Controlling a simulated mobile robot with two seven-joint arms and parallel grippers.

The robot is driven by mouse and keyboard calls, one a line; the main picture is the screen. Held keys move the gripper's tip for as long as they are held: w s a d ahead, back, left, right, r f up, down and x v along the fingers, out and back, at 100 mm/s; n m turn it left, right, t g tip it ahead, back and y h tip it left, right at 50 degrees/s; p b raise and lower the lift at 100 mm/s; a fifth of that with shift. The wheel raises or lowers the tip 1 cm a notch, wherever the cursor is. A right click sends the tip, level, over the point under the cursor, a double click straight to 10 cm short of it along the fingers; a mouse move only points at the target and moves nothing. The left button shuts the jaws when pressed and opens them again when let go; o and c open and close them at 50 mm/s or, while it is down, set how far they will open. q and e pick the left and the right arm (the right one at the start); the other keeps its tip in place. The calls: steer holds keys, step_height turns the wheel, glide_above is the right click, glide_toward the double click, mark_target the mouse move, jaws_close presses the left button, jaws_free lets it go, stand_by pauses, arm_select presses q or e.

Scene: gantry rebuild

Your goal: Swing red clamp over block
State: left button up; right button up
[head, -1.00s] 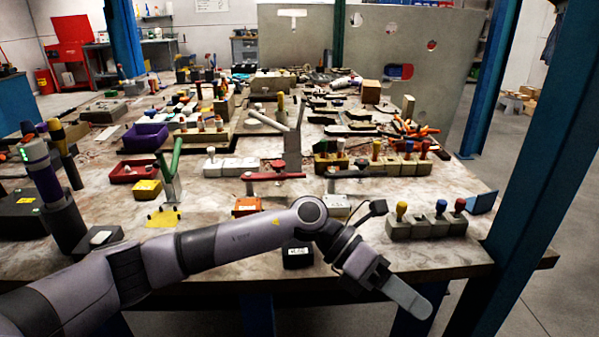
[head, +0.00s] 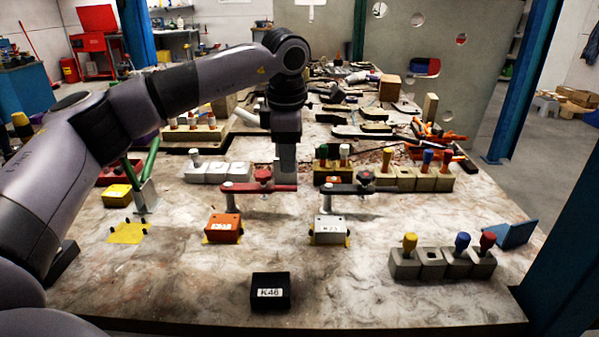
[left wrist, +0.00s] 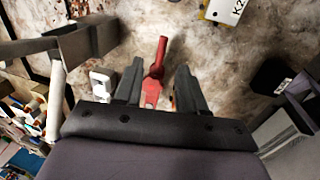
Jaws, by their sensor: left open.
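The red clamp (head: 245,188) stands on a post behind the orange block, its red bar pointing right, with a red knob on it. The orange block (head: 223,226) sits on a yellow pad in front of the post; the bar lies behind the block, not over it. My left gripper (head: 285,165) points down behind the right part of the red bar. In the left wrist view the red clamp (left wrist: 155,76) shows between the spread fingers of the left gripper (left wrist: 160,72), with nothing gripped. My right gripper is not in view.
A black clamp (head: 345,188) stands to the right behind a white block (head: 329,229). A green clamp (head: 150,160) is at left by a bare yellow pad (head: 127,233). A black box (head: 270,291) lies in front. Grey blocks with coloured knobs (head: 442,262) stand front right.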

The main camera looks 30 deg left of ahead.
mark_target(289, 188)
arm_select(q)
steer(key=shift+w+a+f, duration=0.1)
steer(key=shift+f, duration=1)
steer(key=shift+w+a+f, duration=0.15)
steer(key=shift+f, duration=1)
steer(key=shift+w+a+f, duration=0.1)
steer(key=shift+f, duration=1)
jaws_close()
